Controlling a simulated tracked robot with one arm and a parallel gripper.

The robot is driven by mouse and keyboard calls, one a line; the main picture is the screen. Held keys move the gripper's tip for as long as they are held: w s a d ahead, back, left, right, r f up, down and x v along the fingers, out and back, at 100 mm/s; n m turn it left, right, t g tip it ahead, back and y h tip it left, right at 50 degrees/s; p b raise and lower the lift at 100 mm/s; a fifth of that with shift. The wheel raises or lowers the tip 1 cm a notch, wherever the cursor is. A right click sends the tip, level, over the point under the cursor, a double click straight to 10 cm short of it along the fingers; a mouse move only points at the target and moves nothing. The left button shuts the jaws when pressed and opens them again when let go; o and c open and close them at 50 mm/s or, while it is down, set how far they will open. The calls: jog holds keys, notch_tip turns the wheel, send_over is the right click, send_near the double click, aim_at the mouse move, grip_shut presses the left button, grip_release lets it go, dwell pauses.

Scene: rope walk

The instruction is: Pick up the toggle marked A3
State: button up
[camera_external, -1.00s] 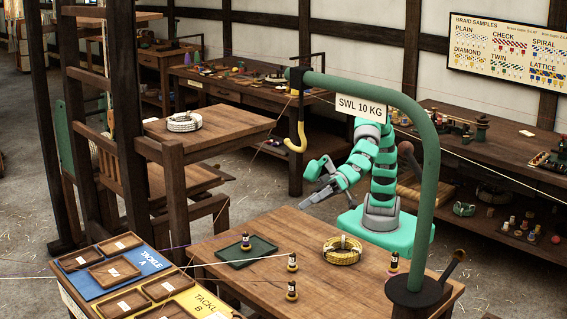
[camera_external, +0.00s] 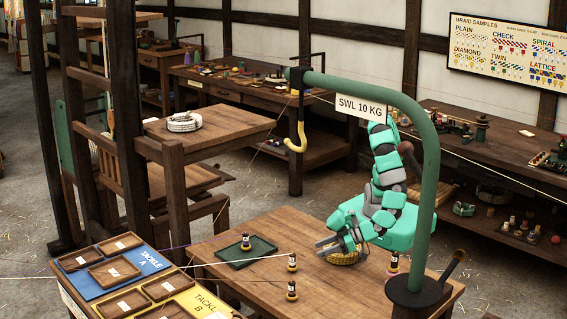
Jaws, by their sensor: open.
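Several small dark toggles with yellowish bands stand upright on the wooden table. One toggle (camera_external: 246,243) stands at the green tray (camera_external: 262,254), one (camera_external: 292,263) right of the tray, one (camera_external: 291,291) nearer the front, and one (camera_external: 394,264) at the right, close to the post. Their markings are too small to read, so I cannot tell which is A3. My gripper (camera_external: 326,245) is open and empty, low above the table, right of the tray and beyond the middle toggle. It partly hides a yellow rope coil (camera_external: 346,260).
A green post with a hooked arm (camera_external: 428,190) and an "SWL 10 KG" sign (camera_external: 361,106) rises at the table's right. Thin cords run in from the left to the toggles. Small trays on the Tackle A board (camera_external: 147,262) and Tackle B board (camera_external: 208,299) lie at front left.

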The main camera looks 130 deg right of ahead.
aim_at(292, 259)
jog(key=b+x, duration=0.1)
jog(key=x, duration=0.5)
jog(key=shift+w+d, duration=0.2)
jog(key=b+x, duration=0.1)
jog(key=x, duration=0.1)
jog(key=b+x, duration=0.1)
jog(key=x, duration=0.1)
jog(key=shift+s+d+f, duration=0.15)
jog(key=shift+d+f, duration=0.05)
jog(key=shift+f, duration=0.05)
jog(key=shift+w+d+f, duration=0.1)
jog(key=shift+w+d, duration=0.2)
jog(key=shift+w, duration=0.15)
grip_shut()
